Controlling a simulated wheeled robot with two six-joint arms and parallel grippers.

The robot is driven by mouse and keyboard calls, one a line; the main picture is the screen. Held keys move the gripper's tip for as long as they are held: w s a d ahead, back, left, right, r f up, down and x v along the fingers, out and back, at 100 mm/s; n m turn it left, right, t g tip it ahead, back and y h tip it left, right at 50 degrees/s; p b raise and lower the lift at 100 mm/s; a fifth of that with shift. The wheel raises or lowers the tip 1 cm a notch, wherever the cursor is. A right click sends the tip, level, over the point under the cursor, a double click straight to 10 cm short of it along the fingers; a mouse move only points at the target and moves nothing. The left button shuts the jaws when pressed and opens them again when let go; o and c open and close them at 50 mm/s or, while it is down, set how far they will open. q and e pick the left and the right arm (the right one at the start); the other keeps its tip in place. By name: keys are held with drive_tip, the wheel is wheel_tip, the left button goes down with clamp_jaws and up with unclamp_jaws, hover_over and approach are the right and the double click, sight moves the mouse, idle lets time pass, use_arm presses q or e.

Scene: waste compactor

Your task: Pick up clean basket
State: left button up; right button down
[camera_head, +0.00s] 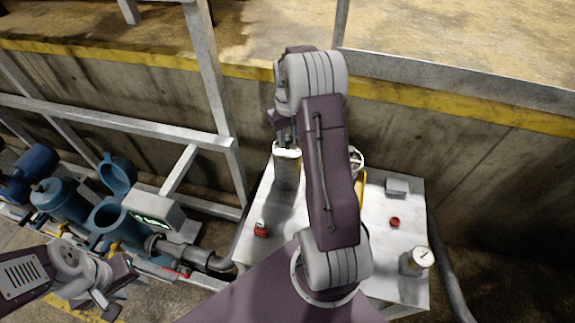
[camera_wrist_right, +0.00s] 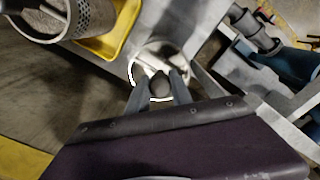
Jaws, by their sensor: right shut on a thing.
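The clean basket (camera_head: 287,170) is a pale, upright cylinder at the far left part of the white table. My right gripper (camera_head: 285,132) is directly above it, shut on its top handle. In the right wrist view the fingers (camera_wrist_right: 159,88) close on a dark rounded knob, with the bright round rim of the basket (camera_wrist_right: 136,72) behind it. I cannot tell whether its bottom touches the table. My left gripper (camera_head: 108,297) is low at the left, away from the table; its finger gap is unclear.
A perforated metal basket (camera_wrist_right: 95,18) stands in a yellow tray (camera_wrist_right: 122,38), mostly hidden behind my right arm in the head view. Red items (camera_head: 261,229), a grey block (camera_head: 397,186) and a gauge (camera_head: 419,258) sit on the table (camera_head: 390,215). Blue vessels (camera_head: 108,220) and railings stand left.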

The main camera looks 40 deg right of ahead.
drive_tip(key=shift+w+r, duration=0.1)
drive_tip(key=shift+r, duration=0.1)
idle(0.6)
drive_tip(key=shift+r+b, duration=0.45)
drive_tip(key=shift+r, duration=1.25)
drive_tip(key=shift+s+r, duration=0.2)
drive_tip(key=shift+r, duration=0.05)
drive_tip(key=s+a+r+b, duration=0.3)
drive_tip(key=s+r, duration=0.3)
drive_tip(key=s, duration=0.5)
drive_tip(key=shift+r, duration=0.4)
